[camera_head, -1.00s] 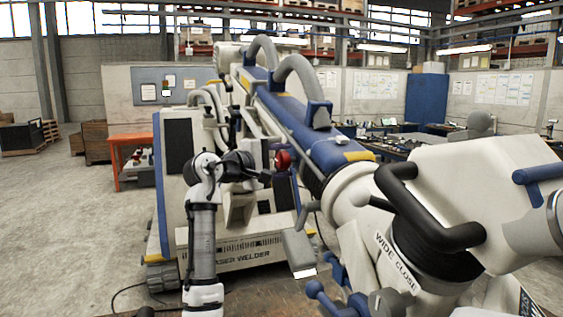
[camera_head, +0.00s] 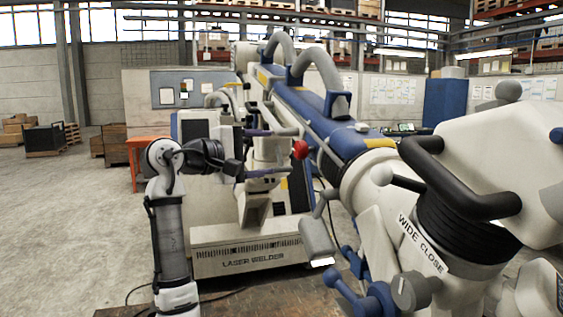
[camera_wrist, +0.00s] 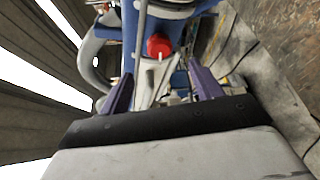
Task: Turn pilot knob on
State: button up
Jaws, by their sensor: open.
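A red round knob (camera_head: 300,149) sits on the side of the blue and white machine arm, and no label on it is readable. I cannot tell from a label whether it is the pilot knob. It also shows in the wrist view (camera_wrist: 158,46), ahead of and between my fingers. My gripper (camera_head: 268,153) is open and empty, left of the red knob and apart from it. Its two purple fingers are spread wide in the wrist view (camera_wrist: 161,76).
The laser welder's white base (camera_head: 250,250) stands behind my arm. A large white head with a black handle (camera_head: 455,185) fills the right side. A blue lever knob (camera_head: 375,297) and grey pedal-like part (camera_head: 317,240) hang below. Open floor lies at left.

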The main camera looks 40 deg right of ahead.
jog(key=a, duration=0.2)
jog(key=shift+w+a+r, duration=0.15)
jog(key=shift+a, duration=0.2)
dwell(0.4)
